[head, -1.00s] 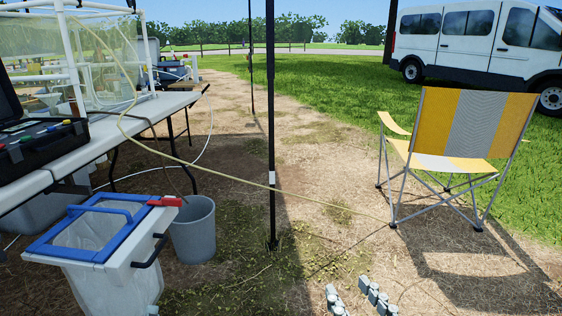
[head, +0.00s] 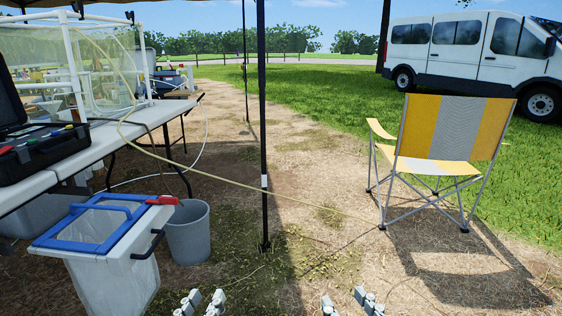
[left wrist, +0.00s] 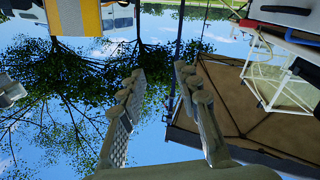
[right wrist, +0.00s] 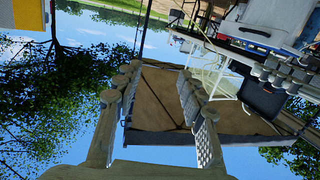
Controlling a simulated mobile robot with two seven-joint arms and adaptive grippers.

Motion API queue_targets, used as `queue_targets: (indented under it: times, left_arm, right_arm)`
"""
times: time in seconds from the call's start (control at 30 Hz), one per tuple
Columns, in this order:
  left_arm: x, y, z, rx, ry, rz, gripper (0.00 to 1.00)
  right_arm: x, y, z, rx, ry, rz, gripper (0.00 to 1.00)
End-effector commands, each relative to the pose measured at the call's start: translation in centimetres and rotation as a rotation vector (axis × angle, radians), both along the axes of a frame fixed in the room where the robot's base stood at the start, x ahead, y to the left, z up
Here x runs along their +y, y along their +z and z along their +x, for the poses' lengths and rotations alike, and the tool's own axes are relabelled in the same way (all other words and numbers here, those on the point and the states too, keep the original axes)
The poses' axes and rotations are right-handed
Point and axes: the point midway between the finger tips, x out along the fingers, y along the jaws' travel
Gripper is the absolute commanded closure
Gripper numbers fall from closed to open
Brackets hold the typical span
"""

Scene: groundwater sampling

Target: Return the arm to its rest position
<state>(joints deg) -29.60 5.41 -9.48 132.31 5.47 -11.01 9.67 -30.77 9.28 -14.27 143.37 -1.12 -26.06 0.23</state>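My left gripper (head: 203,302) shows at the bottom edge of the head view, left of the middle, its fingertips pointing up. In the left wrist view (left wrist: 160,90) its two fingers stand apart with only sky and trees between them. My right gripper (head: 348,302) is at the bottom edge, right of the middle. In the right wrist view (right wrist: 155,85) its fingers are also apart, with nothing held between them. Both are over bare ground, away from the table. Most of both arms is out of the head view.
A table (head: 150,112) with an open black case (head: 45,150) stands at left. A blue-rimmed bin (head: 105,262) and a grey bucket (head: 188,235) stand before it. A black pole (head: 262,120) and a folding chair (head: 440,130) stand ahead. A pale hose (head: 215,170) crosses the ground.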

Motion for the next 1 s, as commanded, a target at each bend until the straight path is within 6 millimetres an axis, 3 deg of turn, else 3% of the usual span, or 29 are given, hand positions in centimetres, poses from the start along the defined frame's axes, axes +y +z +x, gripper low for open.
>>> queue_targets:
  times: [0.27,0.47,0.67,0.83,1.0]
  left_arm:
    - [-2.9,3.7,-3.5,0.03,-0.093,0.322,0.67]
    - [-0.9,-1.9,-2.7,0.23,-0.079,0.375,0.67]
    - [1.8,-7.6,-3.4,0.452,-0.065,0.437,0.67]
    - [5.5,-13.5,-5.9,0.714,-0.043,0.499,0.67]
    - [10.5,-19.3,-11.0,1.045,-0.009,0.552,0.67]
  right_arm:
    - [0.0,-0.1,0.0,0.004,0.0,-0.001,0.6]
    - [-1.8,-5.3,0.5,0.193,-0.036,-0.079,0.6]
    - [-4.5,-11.0,-0.3,0.405,-0.079,-0.156,0.6]
    - [-8.2,-16.9,-2.7,0.654,-0.135,-0.238,0.6]
    - [-13.2,-22.6,-7.9,0.97,-0.213,-0.322,0.6]
